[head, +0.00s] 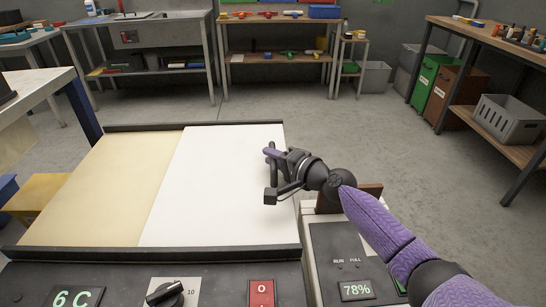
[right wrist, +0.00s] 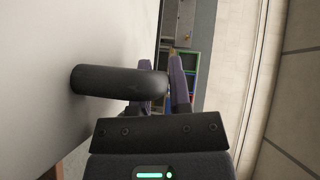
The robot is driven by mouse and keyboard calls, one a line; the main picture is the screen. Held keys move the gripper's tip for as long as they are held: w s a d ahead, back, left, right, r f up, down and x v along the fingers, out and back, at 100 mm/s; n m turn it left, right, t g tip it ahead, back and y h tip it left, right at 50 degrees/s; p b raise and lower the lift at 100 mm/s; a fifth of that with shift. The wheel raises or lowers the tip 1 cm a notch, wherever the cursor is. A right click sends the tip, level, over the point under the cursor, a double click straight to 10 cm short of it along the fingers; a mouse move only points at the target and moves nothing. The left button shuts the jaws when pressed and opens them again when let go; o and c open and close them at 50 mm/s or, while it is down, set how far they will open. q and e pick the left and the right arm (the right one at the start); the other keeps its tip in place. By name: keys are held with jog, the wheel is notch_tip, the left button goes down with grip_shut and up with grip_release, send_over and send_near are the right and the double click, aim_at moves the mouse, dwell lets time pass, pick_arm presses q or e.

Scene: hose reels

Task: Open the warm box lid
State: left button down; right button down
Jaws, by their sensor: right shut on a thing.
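A wide box top lies in front of me in the head view, with a white panel (head: 215,190) on the right and a cream panel (head: 105,185) on the left. Both look flat between dark rails. No label shows which part is the warm box lid. My right gripper (head: 271,160) is over the right edge of the white panel. In the right wrist view a dark round handle (right wrist: 110,81) stands out from a pale surface. The purple fingers (right wrist: 164,88) of my right gripper are shut on its end. My left gripper is not in view.
A front panel holds a "6 C" display (head: 75,298), a dial (head: 165,293) and a red switch (head: 262,292). A unit with a "78%" display (head: 356,290) stands at the right. Benches and a grey crate (head: 508,118) stand farther off. The floor beyond the box is clear.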

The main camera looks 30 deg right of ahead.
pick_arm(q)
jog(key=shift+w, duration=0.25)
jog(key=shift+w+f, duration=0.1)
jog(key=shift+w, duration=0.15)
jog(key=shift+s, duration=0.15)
pick_arm(e)
jog(key=shift+a, duration=0.1)
